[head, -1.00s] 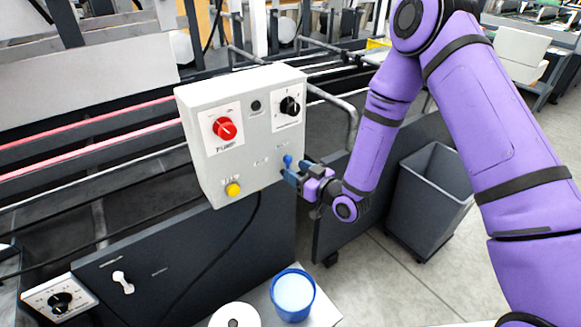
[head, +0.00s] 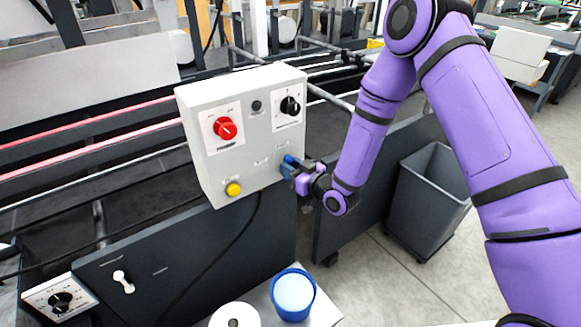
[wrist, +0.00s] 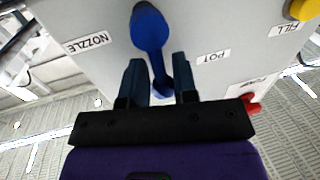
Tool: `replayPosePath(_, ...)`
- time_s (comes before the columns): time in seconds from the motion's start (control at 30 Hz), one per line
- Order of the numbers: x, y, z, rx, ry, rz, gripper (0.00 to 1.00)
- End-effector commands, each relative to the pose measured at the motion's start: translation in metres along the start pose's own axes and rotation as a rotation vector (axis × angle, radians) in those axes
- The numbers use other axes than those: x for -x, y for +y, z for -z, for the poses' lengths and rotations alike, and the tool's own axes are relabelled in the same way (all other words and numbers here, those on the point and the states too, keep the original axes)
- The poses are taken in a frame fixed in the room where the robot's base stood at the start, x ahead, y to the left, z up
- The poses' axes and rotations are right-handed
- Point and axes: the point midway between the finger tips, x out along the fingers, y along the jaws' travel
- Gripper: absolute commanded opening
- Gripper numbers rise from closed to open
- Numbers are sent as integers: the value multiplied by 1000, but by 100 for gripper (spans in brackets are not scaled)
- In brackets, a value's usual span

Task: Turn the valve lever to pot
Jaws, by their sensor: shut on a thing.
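The blue valve lever (wrist: 149,30) is on the face of the light grey control box (head: 216,175). In the wrist view its round hub is at the top and its handle runs down between my fingers. My gripper (wrist: 159,78) is shut on the handle. In the head view my gripper (head: 290,170) is at the box's lower right, and it hides part of the lever (head: 289,160). The POT label (wrist: 213,57) is to the right of the lever in the wrist view, and the NOZZLE label (wrist: 88,40) is to the left.
The box also carries a red knob (head: 225,128), a black knob (head: 290,106) and a yellow button (head: 233,189). A blue cup (head: 293,295) and a white roll (head: 234,316) stand below. A grey bin (head: 430,205) is at the right, with open floor around it.

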Motion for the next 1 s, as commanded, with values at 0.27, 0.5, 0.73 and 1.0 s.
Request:
replayPosePath(0.27,-1,-4,0,68,-15,2,0)
replayPosePath(0.5,-3,-12,-1,233,-47,3,0)
replayPosePath(0.73,-4,-20,-3,428,-85,4,0)
replayPosePath(1.0,-6,-27,-8,624,-125,3,0)
